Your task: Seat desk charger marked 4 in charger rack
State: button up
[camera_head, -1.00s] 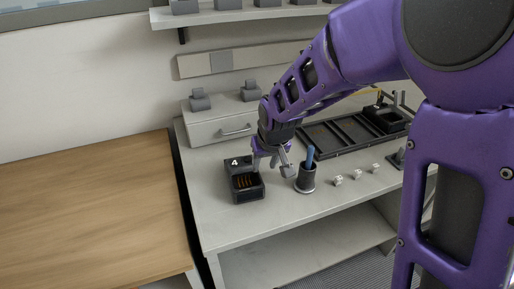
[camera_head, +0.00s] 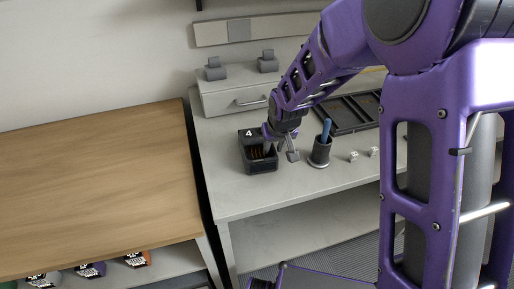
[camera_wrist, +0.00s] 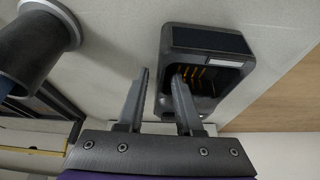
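The desk charger marked 4 (camera_head: 262,165), a black box with a white 4 and an open bay, stands on the grey workbench near its left edge. Copper-coloured contacts show inside it in the wrist view (camera_wrist: 209,40). My gripper (camera_head: 280,152) points down at the charger's right side. In the wrist view its fingers (camera_wrist: 161,74) are apart; the right one overlaps the charger's edge and the left one is outside it. Whether either touches is unclear. The charger rack (camera_head: 350,113), a black slotted tray, lies at the back right, partly hidden by my arm.
A dark cup with a blue item (camera_head: 320,153) stands just right of my gripper. Small white cubes (camera_head: 353,156) lie further right. A grey drawer box (camera_head: 232,100) stands behind the charger. A wooden table (camera_head: 95,190) is at the left. The bench front is clear.

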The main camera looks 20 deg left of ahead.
grip_shut()
dwell(1.2)
